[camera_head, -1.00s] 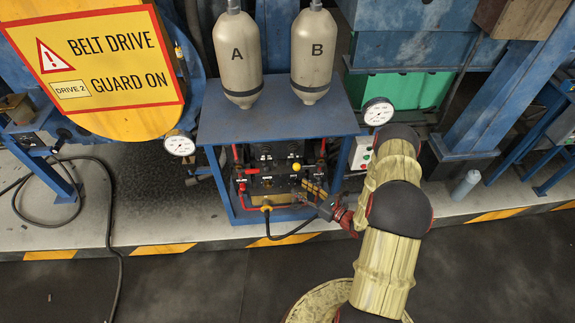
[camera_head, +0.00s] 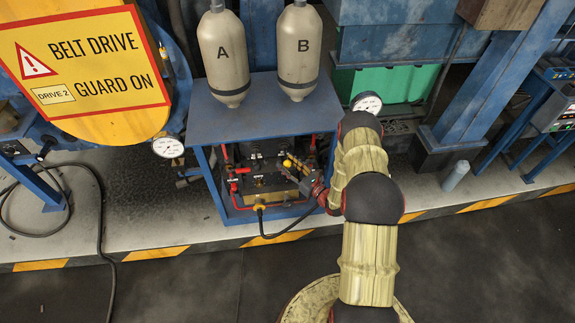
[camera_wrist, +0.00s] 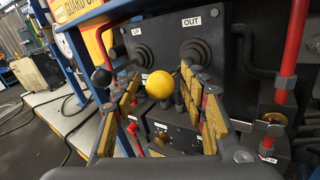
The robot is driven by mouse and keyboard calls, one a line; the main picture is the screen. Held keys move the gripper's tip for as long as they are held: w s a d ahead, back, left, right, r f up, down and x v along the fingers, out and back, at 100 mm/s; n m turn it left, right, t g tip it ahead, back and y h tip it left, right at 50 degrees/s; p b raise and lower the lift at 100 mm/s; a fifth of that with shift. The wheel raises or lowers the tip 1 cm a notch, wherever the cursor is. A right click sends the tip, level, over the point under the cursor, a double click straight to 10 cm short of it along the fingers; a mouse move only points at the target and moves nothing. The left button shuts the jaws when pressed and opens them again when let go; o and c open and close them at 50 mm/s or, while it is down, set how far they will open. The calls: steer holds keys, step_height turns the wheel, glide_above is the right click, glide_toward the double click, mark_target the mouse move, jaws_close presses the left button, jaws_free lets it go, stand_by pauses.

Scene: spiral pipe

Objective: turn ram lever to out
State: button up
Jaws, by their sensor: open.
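A yellow ball knob (camera_wrist: 160,85) shows between the fingers of my gripper (camera_wrist: 159,80) in the wrist view. The fingers are open, one on each side of it; I cannot tell whether either touches it. Its stem is mostly hidden. A black ball knob (camera_wrist: 101,77) is left of the left finger. Behind are two dark rubber boots on a dark panel, the right boot (camera_wrist: 195,51) under the "OUT" label (camera_wrist: 192,21). In the head view the yellow knob (camera_head: 287,163) is at the panel under the blue table, with my gripper (camera_head: 292,167) beside it.
The blue table (camera_head: 240,122) overhangs the panel and carries cylinders A (camera_head: 223,55) and B (camera_head: 299,50). A red upright pipe (camera_wrist: 293,50) stands right of my gripper in the wrist view. A black hose (camera_head: 278,237) loops in front of the unit.

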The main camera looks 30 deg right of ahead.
steer(key=shift+a, duration=0.1)
jaws_close()
stand_by(0.4)
stand_by(0.3)
